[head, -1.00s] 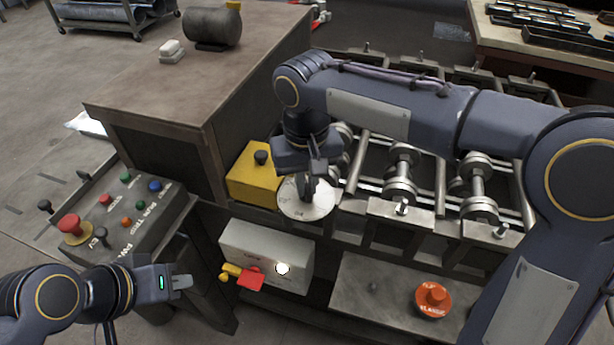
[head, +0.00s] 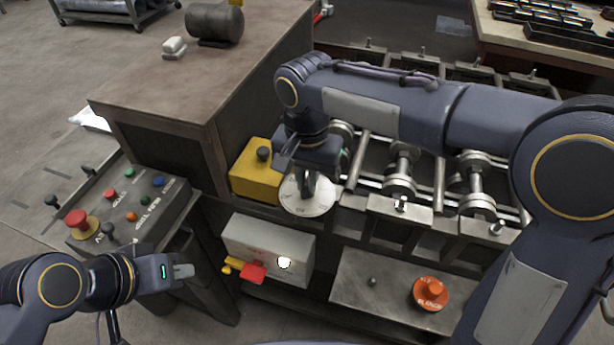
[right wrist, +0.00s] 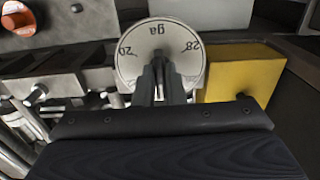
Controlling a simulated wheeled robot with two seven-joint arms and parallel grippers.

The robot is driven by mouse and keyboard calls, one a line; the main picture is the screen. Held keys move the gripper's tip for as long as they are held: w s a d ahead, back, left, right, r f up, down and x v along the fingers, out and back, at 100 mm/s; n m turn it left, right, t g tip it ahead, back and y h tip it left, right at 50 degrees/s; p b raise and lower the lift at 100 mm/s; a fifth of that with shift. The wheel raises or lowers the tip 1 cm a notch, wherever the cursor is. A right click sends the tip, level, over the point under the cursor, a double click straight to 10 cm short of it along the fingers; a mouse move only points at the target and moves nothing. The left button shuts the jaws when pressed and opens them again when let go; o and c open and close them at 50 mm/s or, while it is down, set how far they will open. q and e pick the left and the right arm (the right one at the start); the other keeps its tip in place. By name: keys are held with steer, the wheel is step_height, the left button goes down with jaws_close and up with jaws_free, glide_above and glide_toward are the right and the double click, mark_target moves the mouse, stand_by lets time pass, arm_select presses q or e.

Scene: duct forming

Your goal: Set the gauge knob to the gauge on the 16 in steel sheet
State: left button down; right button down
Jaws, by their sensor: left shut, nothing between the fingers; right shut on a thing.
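The gauge dial (head: 306,207) is a round white plate on the front of the roll machine. In the right wrist view the dial (right wrist: 138,62) reads "ga", "20" and "28", upside down. My right gripper (head: 309,192) reaches down over the dial and is shut on the gauge knob at its middle; it also shows in the right wrist view (right wrist: 160,70). The fingers hide the knob and its pointer, so the setting cannot be read. My left gripper (head: 186,271) is shut and empty at the lower left, apart from everything. I cannot pick out the 16 in steel sheet.
A yellow box (head: 257,170) with a black knob stands left of the dial. A control panel (head: 135,215) with buttons is at left. A grey box (head: 268,247) with a red lever and an orange knob (head: 428,293) sit below the rollers (head: 400,180).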

mark_target(307, 183)
stand_by(0.3)
steer(key=c, duration=1.5)
jaws_free()
step_height(307, 183, up, 8)
steer(key=shift+f, duration=0.1)
